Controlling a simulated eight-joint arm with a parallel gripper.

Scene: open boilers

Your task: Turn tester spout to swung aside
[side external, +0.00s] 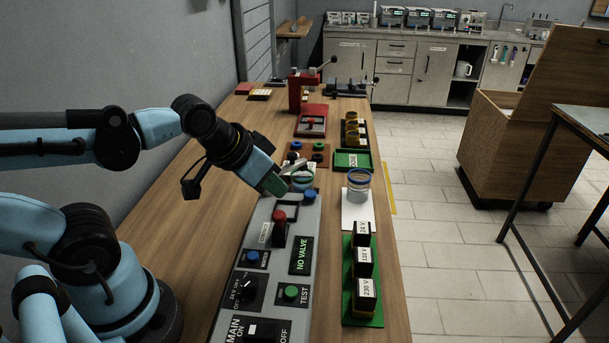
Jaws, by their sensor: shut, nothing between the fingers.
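The tester is a long grey panel (230,304) on the wooden bench, with a main switch, knob, buttons and a "NO VALVE" display (302,255). At its far end is a round clear cup (302,184) with a pale metal spout (294,166) slanting over it. My gripper (278,190) reaches down from the left to the near left side of the spout and cup. Its fingers are shut and hold nothing. I cannot tell whether it touches the spout. The gripper partly hides the spout's near end and the cup's left side.
A glass jar (358,186) stands on a white sheet to the right. Black labelled blocks (364,262) stand on a green strip (363,313). Bare bench (191,224) lies left of the panel.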

